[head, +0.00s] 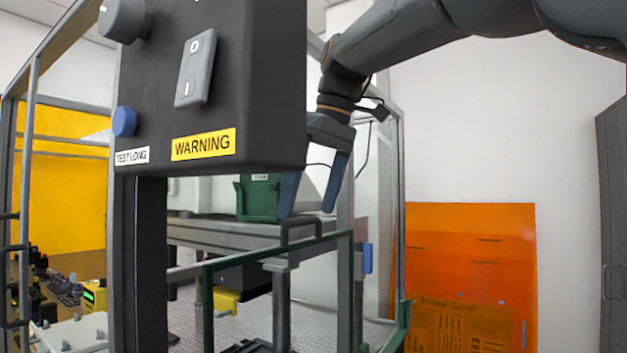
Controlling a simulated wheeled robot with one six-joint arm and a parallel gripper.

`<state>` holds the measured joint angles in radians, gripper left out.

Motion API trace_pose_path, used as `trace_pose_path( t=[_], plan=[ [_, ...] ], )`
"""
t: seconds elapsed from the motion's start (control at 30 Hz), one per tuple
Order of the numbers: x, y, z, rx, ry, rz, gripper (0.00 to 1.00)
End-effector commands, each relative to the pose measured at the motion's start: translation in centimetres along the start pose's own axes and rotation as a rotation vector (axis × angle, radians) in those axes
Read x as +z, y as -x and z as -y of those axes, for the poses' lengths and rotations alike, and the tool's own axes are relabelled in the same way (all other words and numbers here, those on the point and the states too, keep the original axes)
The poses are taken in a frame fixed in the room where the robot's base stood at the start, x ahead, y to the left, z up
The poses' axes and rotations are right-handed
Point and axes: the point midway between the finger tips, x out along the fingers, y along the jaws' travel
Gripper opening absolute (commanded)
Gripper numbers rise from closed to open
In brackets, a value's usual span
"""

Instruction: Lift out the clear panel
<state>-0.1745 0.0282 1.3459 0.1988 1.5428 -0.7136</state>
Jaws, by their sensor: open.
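The clear panel (240,255) appears to be the see-through sheet in a thin dark green frame, standing upright at lower centre in the head view. A dark loop handle (301,222) rises from its top edge. Its lower end runs out of the picture. My gripper (308,212) hangs from above with its two blue fingers spread apart and empty. The fingertips look close to the top of the handle, one near each end. I cannot tell the gap in depth.
A dark control box (215,90) with a WARNING label stands on a post close at left. A green block (258,198) sits on a grey beam (215,232) behind. Metal enclosure posts (397,200) surround the area. An orange sheet (470,250) leans at the right wall.

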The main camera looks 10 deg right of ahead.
Motion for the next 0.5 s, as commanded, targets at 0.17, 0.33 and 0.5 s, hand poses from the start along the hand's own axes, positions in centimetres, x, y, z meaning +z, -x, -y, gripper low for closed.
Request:
trace_pose_path(
  t=[0.17, 0.33, 0.5],
  plan=[
    [0.0, -2.4, 0.1, -0.001, 0.000, 0.001, 1.00],
    [-0.1, -3.7, 0.1, 0.000, 0.002, 0.000, 1.00],
    [-0.1, -4.1, 0.2, 0.000, 0.004, 0.000, 1.00]
  ],
)
